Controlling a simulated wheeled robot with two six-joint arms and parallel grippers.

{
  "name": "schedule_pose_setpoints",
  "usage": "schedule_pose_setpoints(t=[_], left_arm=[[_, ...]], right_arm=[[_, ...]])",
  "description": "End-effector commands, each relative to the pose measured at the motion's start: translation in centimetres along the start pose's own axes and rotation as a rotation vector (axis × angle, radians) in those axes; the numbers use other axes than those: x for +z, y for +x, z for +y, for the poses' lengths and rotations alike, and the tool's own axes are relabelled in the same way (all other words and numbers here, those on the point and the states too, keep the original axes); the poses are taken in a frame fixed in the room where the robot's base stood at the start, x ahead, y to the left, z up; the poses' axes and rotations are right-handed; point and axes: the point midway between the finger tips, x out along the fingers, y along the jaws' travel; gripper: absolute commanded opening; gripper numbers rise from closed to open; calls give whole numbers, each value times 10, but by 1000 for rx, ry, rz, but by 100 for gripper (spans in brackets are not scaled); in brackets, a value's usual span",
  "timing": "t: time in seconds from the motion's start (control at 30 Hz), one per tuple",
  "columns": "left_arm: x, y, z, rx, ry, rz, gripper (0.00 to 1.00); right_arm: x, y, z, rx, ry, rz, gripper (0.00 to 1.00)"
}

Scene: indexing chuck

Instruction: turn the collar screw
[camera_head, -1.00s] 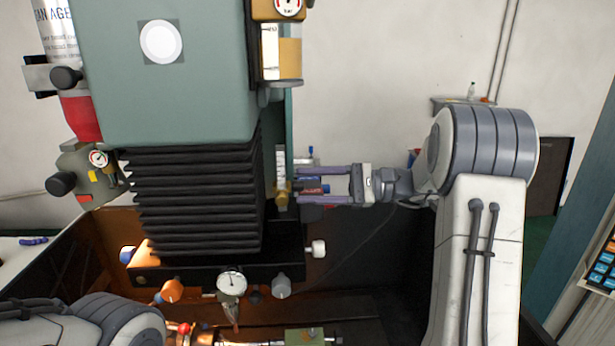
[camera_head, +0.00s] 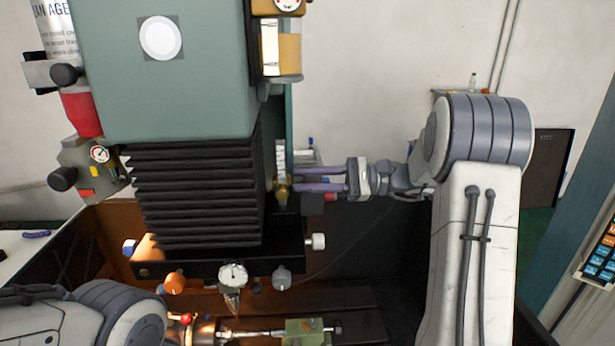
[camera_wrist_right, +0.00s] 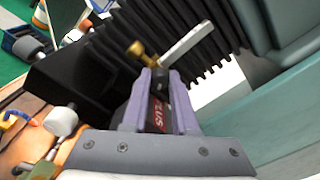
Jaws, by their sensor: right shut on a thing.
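My right gripper (camera_head: 300,180) reaches in from the right to the side of the machine head. Its purple fingers are shut on a small dark round part (camera_wrist_right: 160,78), which looks like the collar screw. A brass piece (camera_wrist_right: 141,54) sits just beyond the fingertips in the right wrist view, with a pale lever (camera_wrist_right: 188,43) angling up from it. The brass piece also shows in the head view (camera_head: 282,190), just left of the fingertips. Some of the held part is hidden between the fingers. My left arm shows at the lower left, but its gripper is out of view.
The black bellows (camera_head: 200,195) and green machine head (camera_head: 165,80) stand close left of the right gripper. A green block (camera_head: 303,332) lies at the bottom. A thin cable hangs below the gripper.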

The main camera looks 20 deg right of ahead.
Motion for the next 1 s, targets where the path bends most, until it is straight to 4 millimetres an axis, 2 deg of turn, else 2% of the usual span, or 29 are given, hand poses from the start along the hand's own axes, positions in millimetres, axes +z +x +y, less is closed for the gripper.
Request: schedule_pose_setpoints(t=[0.2,0.4,1.0], left_arm=[[-1,-22,2,0,-2,0,50],[-2,-36,3,0,-3,0,50],[-2,-40,3,0,-3,-1,50]], right_arm=[[4,0,-4,5,154,4,0],[3,0,-3,13,340,13,0],[0,0,-2,38,906,38,0]])
